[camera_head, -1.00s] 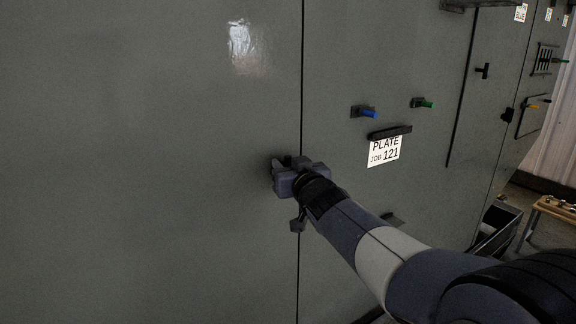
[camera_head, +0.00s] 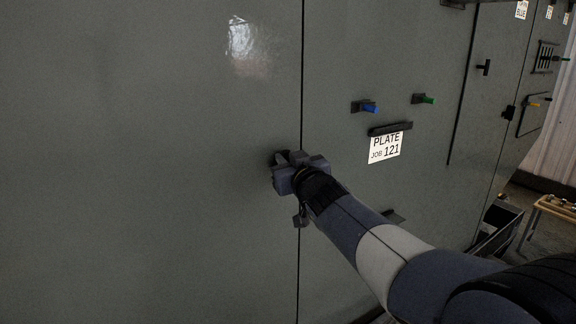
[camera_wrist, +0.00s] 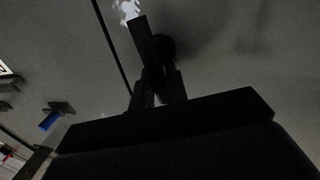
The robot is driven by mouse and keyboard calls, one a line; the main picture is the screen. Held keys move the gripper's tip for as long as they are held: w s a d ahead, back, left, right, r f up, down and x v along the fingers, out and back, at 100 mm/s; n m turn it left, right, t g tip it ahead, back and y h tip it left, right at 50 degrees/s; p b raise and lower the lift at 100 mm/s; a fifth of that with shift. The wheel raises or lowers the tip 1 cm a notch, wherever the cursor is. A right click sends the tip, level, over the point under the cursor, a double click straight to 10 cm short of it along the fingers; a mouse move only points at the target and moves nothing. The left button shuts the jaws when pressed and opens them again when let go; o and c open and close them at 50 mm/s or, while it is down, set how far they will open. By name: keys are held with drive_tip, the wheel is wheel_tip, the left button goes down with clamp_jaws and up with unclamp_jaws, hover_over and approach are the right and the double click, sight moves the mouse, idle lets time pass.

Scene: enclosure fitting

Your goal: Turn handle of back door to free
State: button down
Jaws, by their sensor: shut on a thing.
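The door (camera_head: 150,160) is a large flat grey panel left of a dark vertical seam in the head view. Its handle (camera_wrist: 147,45) shows in the wrist view as a short dark bar beside a round dark hub. In the head view the handle is mostly hidden behind my gripper (camera_head: 285,165), which is against the door just left of the seam. In the wrist view my gripper (camera_wrist: 157,85) has its two fingers closed on the handle, one on each side. The bar's far end sticks out past the fingertips.
Right of the seam, a blue peg (camera_head: 369,107), a green peg (camera_head: 427,99) and a white label reading PLATE JOB 121 (camera_head: 385,147) are on the grey wall. A wooden bench (camera_head: 552,210) and a dark bin (camera_head: 497,228) stand at the far right.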

drive_tip(key=n+b, duration=0.3)
drive_tip(key=shift+s+a+f+n+t+y+b, duration=0.15)
drive_tip(key=shift+a+f+n+t+y+b, duration=0.15)
drive_tip(key=shift+b, duration=0.1)
drive_tip(key=n+b, duration=0.2)
drive_tip(key=n, duration=0.1)
drive_tip(key=n+y+b, duration=0.1)
drive_tip(key=n, duration=0.2)
drive_tip(key=f+n+y+b, duration=0.1)
drive_tip(key=n+b, duration=0.1)
drive_tip(key=n, duration=0.2)
drive_tip(key=shift+s+a+b, duration=0.3)
drive_tip(key=shift+a+b, duration=0.05)
drive_tip(key=shift+a, duration=0.05)
drive_tip(key=shift+f+n+y+b, duration=0.15)
drive_tip(key=shift+n+y+b, duration=0.2)
drive_tip(key=shift+n, duration=0.95)
drive_tip(key=shift+f+n+y+b, duration=0.1)
drive_tip(key=shift+n+y+b, duration=0.25)
drive_tip(key=shift+n, duration=0.95)
drive_tip(key=shift+a, duration=0.1)
drive_tip(key=c, duration=1.5)
unclamp_jaws()
drive_tip(key=shift+s, duration=0.1)
